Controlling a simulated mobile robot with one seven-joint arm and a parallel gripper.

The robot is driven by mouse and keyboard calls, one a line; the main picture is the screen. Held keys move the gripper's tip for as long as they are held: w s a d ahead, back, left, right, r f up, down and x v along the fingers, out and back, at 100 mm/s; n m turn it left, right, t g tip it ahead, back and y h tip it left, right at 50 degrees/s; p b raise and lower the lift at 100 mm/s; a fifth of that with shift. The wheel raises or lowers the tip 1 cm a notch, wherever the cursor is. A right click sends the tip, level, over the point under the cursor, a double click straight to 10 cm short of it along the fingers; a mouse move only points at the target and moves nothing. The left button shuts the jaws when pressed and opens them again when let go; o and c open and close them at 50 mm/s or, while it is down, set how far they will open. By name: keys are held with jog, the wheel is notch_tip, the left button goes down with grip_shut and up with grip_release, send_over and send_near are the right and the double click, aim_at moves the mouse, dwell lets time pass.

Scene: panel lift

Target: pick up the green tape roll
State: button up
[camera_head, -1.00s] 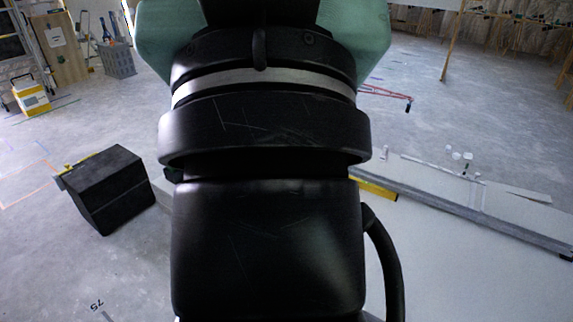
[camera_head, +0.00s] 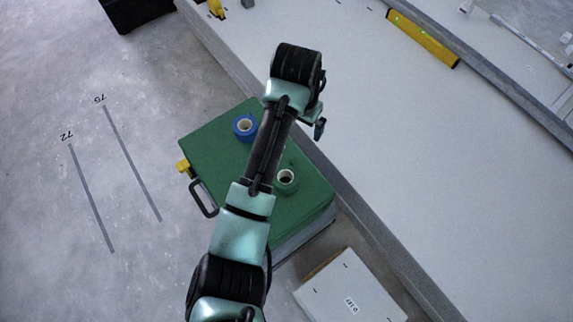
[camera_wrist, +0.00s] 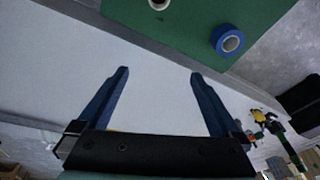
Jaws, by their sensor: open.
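The green tape roll (camera_head: 287,178) sits on the green case (camera_head: 215,150), just right of my forearm in the head view. In the wrist view it is cut off at the top edge (camera_wrist: 158,4). A blue tape roll (camera_head: 244,126) sits on the same case, left of my arm; it also shows in the wrist view (camera_wrist: 229,40). My gripper (camera_wrist: 159,74) is open, with nothing between its fingers. It is over the white panel, beside the case and apart from both rolls. In the head view only a blue finger (camera_head: 320,128) shows past the wrist.
The large white panel (camera_head: 420,190) spreads to the right, with a yellow level (camera_head: 424,38) near its far edge. A white box (camera_head: 350,290) stands beside the case. A black box (camera_head: 135,10) is at the top left. Bare floor (camera_head: 60,200) lies to the left.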

jog(key=s+a+f+g+b, duration=0.25)
jog(key=s+f, duration=0.25)
jog(key=f, duration=0.3)
jog(key=b, duration=0.1)
send_near(286, 178)
jog(key=shift+s+d+f+y, duration=0.15)
jog(key=shift+s+f+y, duration=0.15)
jog(key=shift+s, duration=0.4)
jog(key=shift+f+b, duration=1.8)
jog(key=shift+f, duration=1.3)
jog(key=shift+r, duration=0.15)
jog(key=c, duration=1.3)
